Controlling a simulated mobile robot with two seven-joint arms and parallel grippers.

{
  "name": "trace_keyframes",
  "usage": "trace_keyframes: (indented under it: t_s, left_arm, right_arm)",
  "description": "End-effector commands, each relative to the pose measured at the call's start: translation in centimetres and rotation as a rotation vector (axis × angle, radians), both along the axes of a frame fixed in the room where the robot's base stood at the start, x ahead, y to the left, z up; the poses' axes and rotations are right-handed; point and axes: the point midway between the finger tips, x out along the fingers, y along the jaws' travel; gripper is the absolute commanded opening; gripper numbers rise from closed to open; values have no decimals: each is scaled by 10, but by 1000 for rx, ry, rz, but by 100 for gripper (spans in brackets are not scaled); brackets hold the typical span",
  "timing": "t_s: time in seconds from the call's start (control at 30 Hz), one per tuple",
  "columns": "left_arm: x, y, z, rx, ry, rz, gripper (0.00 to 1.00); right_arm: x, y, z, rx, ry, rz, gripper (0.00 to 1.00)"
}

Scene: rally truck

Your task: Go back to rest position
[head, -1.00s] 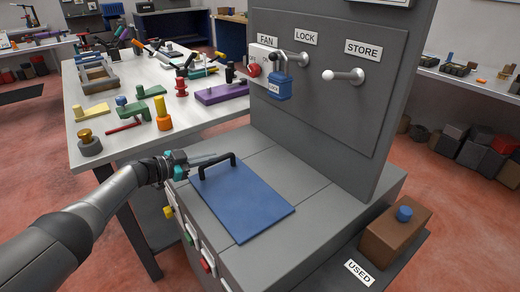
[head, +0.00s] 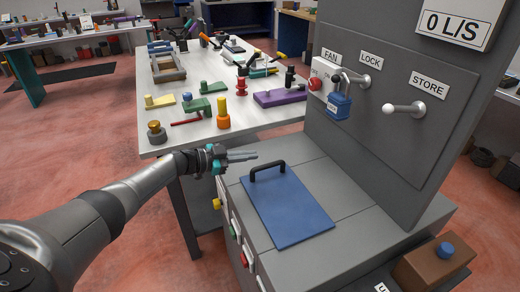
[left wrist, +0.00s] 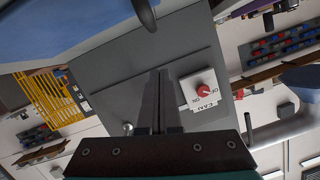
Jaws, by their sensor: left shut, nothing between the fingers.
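My left gripper (head: 240,158) is shut and empty. In the head view it hovers at the left edge of the grey bench, just left of the black handle (head: 267,170) on the blue panel (head: 290,212). The panel lies flat on the bench top. In the left wrist view the two fingers (left wrist: 159,100) are together, with the upright grey board and the red fan switch (left wrist: 204,91) beyond them. My right gripper is not in view.
The grey board (head: 400,130) stands upright at the back of the bench, with a blue padlock (head: 338,104) and an empty STORE peg (head: 405,109). A white table (head: 190,135) with several tools stands behind my left arm. A brown box (head: 432,265) sits at lower right.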

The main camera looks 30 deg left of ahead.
Motion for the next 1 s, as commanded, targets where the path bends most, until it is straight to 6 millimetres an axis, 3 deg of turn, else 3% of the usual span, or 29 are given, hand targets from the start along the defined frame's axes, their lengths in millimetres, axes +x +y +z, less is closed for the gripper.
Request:
trace_keyframes:
  t_s: [0.3, 0.67, 0.77, 1.0]
  left_arm:
    - [-37, 25, 11, 1, 2, -2, 0]
    - [-44, 29, 13, -1, -2, -1, 0]
    - [-41, 20, 10, -3, -14, 13, 0]
    - [-33, -34, -10, -3, -70, 165, 0]
  right_arm:
    - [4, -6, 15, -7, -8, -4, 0]
    - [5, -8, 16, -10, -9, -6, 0]
    - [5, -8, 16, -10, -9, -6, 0]
    - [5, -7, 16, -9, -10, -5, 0]
